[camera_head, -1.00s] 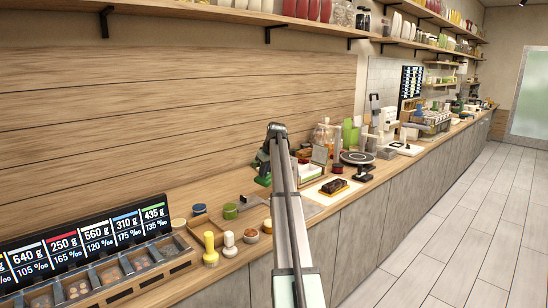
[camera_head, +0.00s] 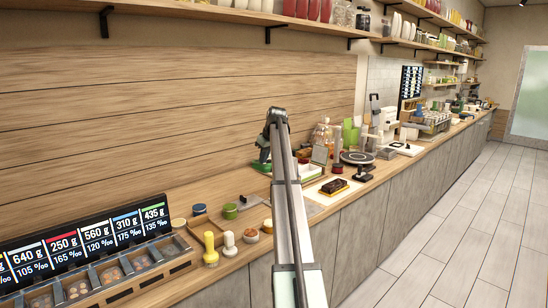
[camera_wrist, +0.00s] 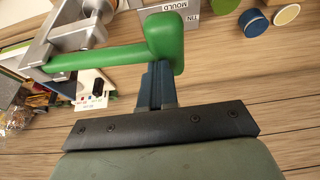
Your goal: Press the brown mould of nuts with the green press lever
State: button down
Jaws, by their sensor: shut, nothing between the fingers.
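The green press lever (camera_wrist: 110,57) crosses the top of the wrist view, with a thick rounded end at its right. My gripper (camera_wrist: 158,75) is shut and empty, its fingertips close under the lever near that rounded end. I cannot tell whether they touch it. The lever's left end meets grey metal press parts (camera_wrist: 50,40). A grey block labelled "MOULD TIN" (camera_wrist: 172,14) lies beyond the lever. In the head view my arm hides most of the press, with some green (camera_head: 263,143) showing beside it. I cannot make out the brown mould of nuts for certain.
In the head view a dark brown block (camera_head: 332,186) sits on a pale board right of my arm. A black turntable (camera_head: 358,157) stands behind it.

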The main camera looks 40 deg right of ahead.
jog(key=shift+r, duration=2.95)
notch_tip(320, 180, up, 4)
jog(key=shift+f, duration=0.1)
